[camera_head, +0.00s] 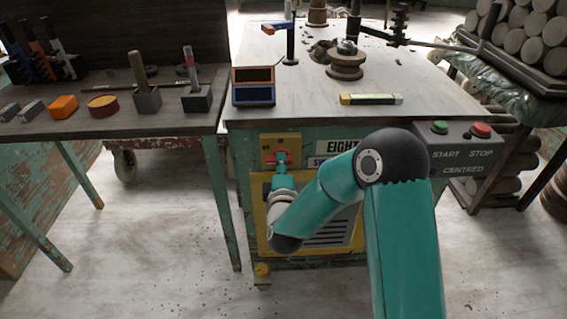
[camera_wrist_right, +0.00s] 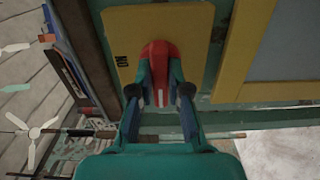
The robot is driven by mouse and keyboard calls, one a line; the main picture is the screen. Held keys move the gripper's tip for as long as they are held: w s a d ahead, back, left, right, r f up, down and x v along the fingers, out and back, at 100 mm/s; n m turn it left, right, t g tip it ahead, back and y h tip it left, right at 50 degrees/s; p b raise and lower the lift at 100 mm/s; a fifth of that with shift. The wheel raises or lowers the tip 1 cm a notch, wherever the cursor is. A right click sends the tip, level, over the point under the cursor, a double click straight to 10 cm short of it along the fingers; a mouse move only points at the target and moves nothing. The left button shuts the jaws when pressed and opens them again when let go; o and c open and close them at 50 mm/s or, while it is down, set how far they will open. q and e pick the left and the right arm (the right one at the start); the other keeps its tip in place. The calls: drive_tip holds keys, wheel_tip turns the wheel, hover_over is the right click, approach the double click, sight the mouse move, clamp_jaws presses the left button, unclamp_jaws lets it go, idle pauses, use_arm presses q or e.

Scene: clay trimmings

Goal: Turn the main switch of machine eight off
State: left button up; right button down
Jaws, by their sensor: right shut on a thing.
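The main switch is a red knob (camera_head: 270,158) on a yellow plate (camera_head: 267,142) at the upper left of machine eight's front, beside the "EIGHT" label (camera_head: 340,146). In the wrist view the red knob (camera_wrist_right: 160,60) has a white line near its lower end, and the yellow plate (camera_wrist_right: 190,22) carries an "ON" mark to the left. My right gripper (camera_head: 281,160) is shut on the knob, one finger on each side; its fingers also show in the wrist view (camera_wrist_right: 160,92). My arm hides part of the machine's front. My left gripper is out of view.
A control box (camera_head: 460,150) with green and red buttons marked START and STOP is at the right. A side table (camera_head: 170,118) with tools stands left. On the machine top are a stacked orange-and-blue item (camera_head: 253,86), a yellow-green tool (camera_head: 371,99) and clay scraps.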

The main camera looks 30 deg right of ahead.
drive_tip(key=shift+a+f, duration=0.15)
drive_tip(key=shift+f, duration=0.2)
drive_tip(key=c, duration=1.1)
unclamp_jaws()
drive_tip(key=shift+c, duration=0.2)
drive_tip(key=shift+r, duration=0.15)
drive_tip(key=shift+s, duration=0.1)
drive_tip(key=v, duration=0.7)
drive_tip(key=shift+s, duration=0.2)
